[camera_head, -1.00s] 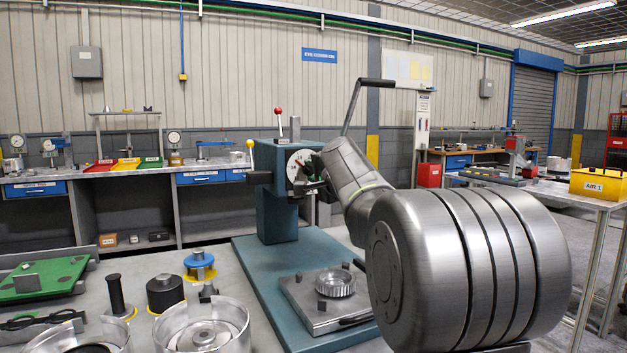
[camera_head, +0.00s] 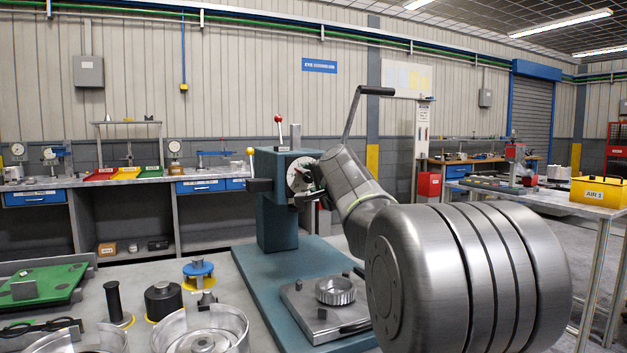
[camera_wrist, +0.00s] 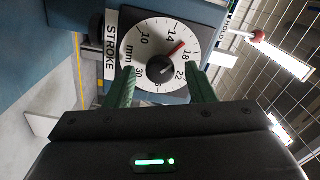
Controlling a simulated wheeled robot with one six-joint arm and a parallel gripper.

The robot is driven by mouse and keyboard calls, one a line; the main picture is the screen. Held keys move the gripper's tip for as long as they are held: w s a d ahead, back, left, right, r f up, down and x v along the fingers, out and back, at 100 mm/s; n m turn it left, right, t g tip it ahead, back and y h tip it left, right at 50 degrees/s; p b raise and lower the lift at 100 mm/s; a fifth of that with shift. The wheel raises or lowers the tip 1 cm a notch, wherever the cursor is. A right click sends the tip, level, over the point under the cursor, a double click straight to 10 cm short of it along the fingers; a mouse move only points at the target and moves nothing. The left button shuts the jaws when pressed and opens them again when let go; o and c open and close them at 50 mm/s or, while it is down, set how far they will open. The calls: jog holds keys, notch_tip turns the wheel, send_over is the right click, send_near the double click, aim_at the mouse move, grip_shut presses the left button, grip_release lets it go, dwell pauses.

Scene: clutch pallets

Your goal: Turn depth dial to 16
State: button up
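The dial (camera_wrist: 146,50) is a white round face with black numbers, "mm" and a black centre knob (camera_wrist: 160,69), beside a label reading STROKE. Its red pointer (camera_wrist: 178,48) points between 14 and 18, about midway. In the head view the dial (camera_head: 297,174) sits on the teal press head (camera_head: 268,164), partly hidden by my gripper (camera_head: 312,192). In the wrist view my gripper (camera_wrist: 160,78) has its two green fingers apart, one on each side of the knob, with a visible gap to it on both sides.
A red-knobbed lever (camera_head: 279,119) and a yellow-knobbed lever (camera_head: 250,152) stick out of the press. Below is the teal base (camera_head: 262,268) with a fixture plate holding a ring gear (camera_head: 335,291). Clutch parts and a green tray (camera_head: 45,284) stand on the left.

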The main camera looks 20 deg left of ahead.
jog(key=b+v, duration=0.1)
jog(key=v, duration=1.2)
jog(key=shift+s+d, duration=0.25)
jog(key=shift+s, duration=0.05)
jog(key=shift+w+a, duration=0.1)
jog(key=p+x, duration=0.1)
jog(key=x, duration=1.2)
jog(key=shift+w+a, duration=0.2)
jog(key=shift+d, duration=0.1)
